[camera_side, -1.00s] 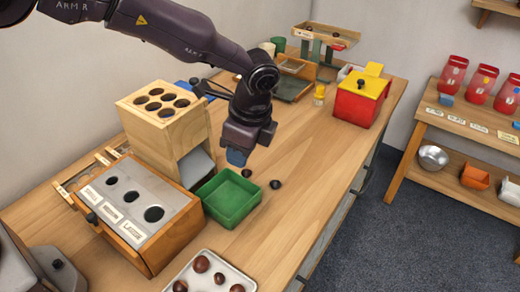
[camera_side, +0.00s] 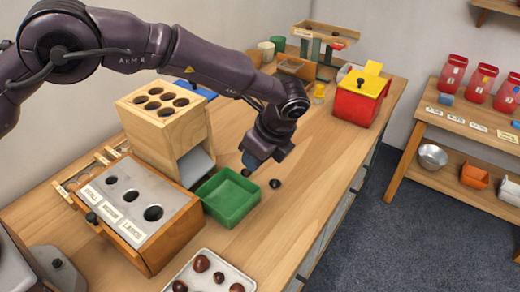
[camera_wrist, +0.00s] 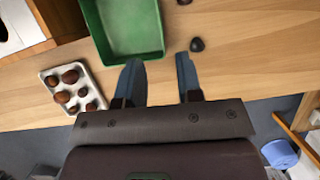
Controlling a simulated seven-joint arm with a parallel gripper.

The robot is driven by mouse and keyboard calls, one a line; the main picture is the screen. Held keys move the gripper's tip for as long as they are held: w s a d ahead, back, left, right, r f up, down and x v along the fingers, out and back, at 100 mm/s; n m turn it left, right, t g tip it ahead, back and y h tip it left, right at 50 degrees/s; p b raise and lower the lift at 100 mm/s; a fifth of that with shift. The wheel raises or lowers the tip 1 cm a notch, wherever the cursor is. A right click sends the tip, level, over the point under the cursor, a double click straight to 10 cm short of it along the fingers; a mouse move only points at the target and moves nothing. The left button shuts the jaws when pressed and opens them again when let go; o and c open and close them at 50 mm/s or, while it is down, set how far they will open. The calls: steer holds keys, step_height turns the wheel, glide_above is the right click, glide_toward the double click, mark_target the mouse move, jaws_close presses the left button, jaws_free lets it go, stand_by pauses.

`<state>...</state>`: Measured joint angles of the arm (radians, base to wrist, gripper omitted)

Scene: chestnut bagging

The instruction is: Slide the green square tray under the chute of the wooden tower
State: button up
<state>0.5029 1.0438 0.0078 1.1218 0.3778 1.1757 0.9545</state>
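The green square tray (camera_side: 228,196) sits on the bench just right of the wooden tower (camera_side: 163,128), in front of its grey chute (camera_side: 196,166). In the side view the tray is not under the chute; whether their edges touch is hard to tell. My gripper (camera_side: 249,162) hangs over the bench near the tray's far right corner, with its fingers pointing down. In the wrist view my gripper (camera_wrist: 158,62) is open and empty, its two blue fingers spread apart. The tray (camera_wrist: 121,30) lies just beyond the fingertips there, up and left, and is empty.
Two dark chestnuts lie loose by the tray, one a chestnut (camera_side: 275,184) to its right. A wooden sorting box (camera_side: 140,212) and a white tray of chestnuts (camera_side: 212,272) stand nearer. A red box with yellow lid (camera_side: 362,98) is farther back.

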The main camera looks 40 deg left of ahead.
mark_target(244, 178)
steer(key=x, duration=1.1)
steer(key=shift+f, duration=0.25)
steer(key=shift+s, duration=0.1)
steer(key=shift+c, duration=0.5)
jaws_close()
